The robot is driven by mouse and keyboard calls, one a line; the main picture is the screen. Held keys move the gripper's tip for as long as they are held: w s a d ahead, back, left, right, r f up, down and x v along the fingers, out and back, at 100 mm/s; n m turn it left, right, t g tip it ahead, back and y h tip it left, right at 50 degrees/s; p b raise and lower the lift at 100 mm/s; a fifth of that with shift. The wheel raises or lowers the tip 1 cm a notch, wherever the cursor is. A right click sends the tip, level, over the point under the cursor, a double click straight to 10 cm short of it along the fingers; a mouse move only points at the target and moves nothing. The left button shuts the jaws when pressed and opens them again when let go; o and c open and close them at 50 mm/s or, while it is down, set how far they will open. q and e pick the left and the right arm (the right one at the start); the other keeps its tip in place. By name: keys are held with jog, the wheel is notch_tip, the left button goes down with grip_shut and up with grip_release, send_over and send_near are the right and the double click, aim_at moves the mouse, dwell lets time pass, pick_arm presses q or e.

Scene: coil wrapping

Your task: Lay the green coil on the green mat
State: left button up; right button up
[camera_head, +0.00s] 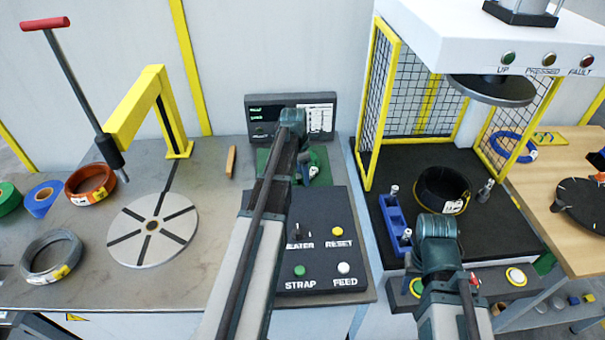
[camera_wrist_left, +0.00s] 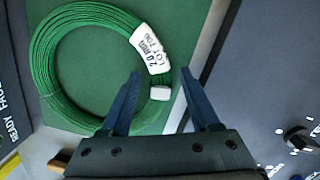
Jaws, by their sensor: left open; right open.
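The green coil (camera_wrist_left: 52,75) lies flat on the green mat (camera_wrist_left: 195,15) in the left wrist view, with a white label and a small white clip on its near right side. My left gripper (camera_wrist_left: 161,82) is open, its two fingers apart at the coil's label side; the left fingertip overlaps the coil's edge in the picture. In the head view my left arm hides much of the mat (camera_head: 264,160) and coil (camera_head: 315,160). My right gripper (camera_head: 437,232) is open in front of the press; its fingertips are not clearly visible.
A control box (camera_head: 318,262) with buttons stands in front of the mat, and a dark display (camera_head: 262,115) behind it. A round turntable (camera_head: 153,230) and several other coils lie to the left. A black coil (camera_head: 432,190) sits on the press bed.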

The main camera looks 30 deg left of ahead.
pick_arm(q)
notch_tip(320, 180, up, 12)
jog(key=s+p, duration=0.1)
jog(key=p, duration=1)
jog(key=shift+s+a+p, duration=0.15)
jog(key=shift+a+p, duration=0.15)
jog(key=shift+a, duration=0.05)
jog(key=s+d+m, duration=0.7)
jog(key=d+m, duration=0.3)
jog(key=s+d+m+g+y, duration=0.1)
jog(key=s+d+m, duration=0.6)
jog(key=d+m, duration=0.4)
jog(key=s+d+m+y, duration=0.1)
jog(key=s+d+m, duration=0.6)
jog(key=d+m, duration=0.3)
jog(key=shift+d+m, duration=0.25)
jog(key=shift+m, duration=0.35)
jog(key=shift+s+f, duration=0.1)
jog(key=shift+s, duration=0.05)
